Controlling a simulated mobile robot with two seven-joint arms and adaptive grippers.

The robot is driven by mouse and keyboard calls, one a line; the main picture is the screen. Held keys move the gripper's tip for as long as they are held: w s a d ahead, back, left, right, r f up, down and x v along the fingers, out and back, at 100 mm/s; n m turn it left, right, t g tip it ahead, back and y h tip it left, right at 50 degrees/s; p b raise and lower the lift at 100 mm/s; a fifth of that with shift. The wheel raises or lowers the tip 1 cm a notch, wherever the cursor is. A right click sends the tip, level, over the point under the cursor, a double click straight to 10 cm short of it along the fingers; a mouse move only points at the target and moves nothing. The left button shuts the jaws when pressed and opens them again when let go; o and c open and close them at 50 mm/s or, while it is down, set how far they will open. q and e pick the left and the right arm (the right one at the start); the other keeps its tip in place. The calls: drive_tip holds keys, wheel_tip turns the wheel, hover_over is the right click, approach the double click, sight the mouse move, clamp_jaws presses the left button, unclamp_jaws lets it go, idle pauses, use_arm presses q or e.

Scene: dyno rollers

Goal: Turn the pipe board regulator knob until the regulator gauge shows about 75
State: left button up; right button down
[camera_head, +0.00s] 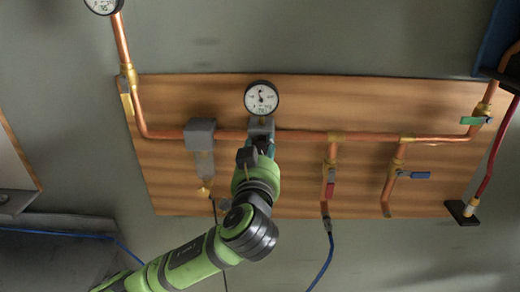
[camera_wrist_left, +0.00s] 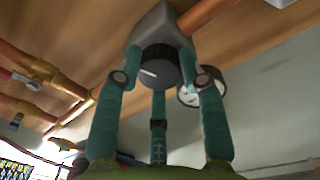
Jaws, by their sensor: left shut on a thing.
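The regulator knob (camera_wrist_left: 160,68) is a dark round knob with a white mark, under a grey regulator body (camera_wrist_left: 158,25) in the left wrist view. My left gripper (camera_wrist_left: 161,58) has its teal fingers around the knob and is shut on it. In the head view my left gripper (camera_head: 264,147) reaches up to the regulator (camera_head: 261,127) and hides the knob. The regulator gauge (camera_head: 261,98) is a round white dial just above it. Its needle points roughly upward, slightly left; the numbers are too small to read. My right gripper is not in view.
The wooden pipe board (camera_head: 370,100) carries copper pipes (camera_head: 300,136). A grey filter unit (camera_head: 200,134) sits just left of the regulator. Valves with red (camera_head: 330,189), blue (camera_head: 420,175) and green (camera_head: 473,120) handles are to the right. Another gauge (camera_head: 103,4) is at upper left.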

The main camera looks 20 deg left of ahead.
use_arm(q)
drive_tip(key=shift+r+m, duration=0.25)
drive_tip(key=shift+m, duration=0.65)
drive_tip(key=o, duration=1.2)
drive_tip(key=shift+c, duration=0.2)
drive_tip(key=shift+f, duration=0.1)
drive_tip(key=shift+s+d, duration=0.15)
drive_tip(key=shift+s, duration=0.15)
drive_tip(key=v, duration=0.6)
drive_tip(key=shift+s, duration=0.4)
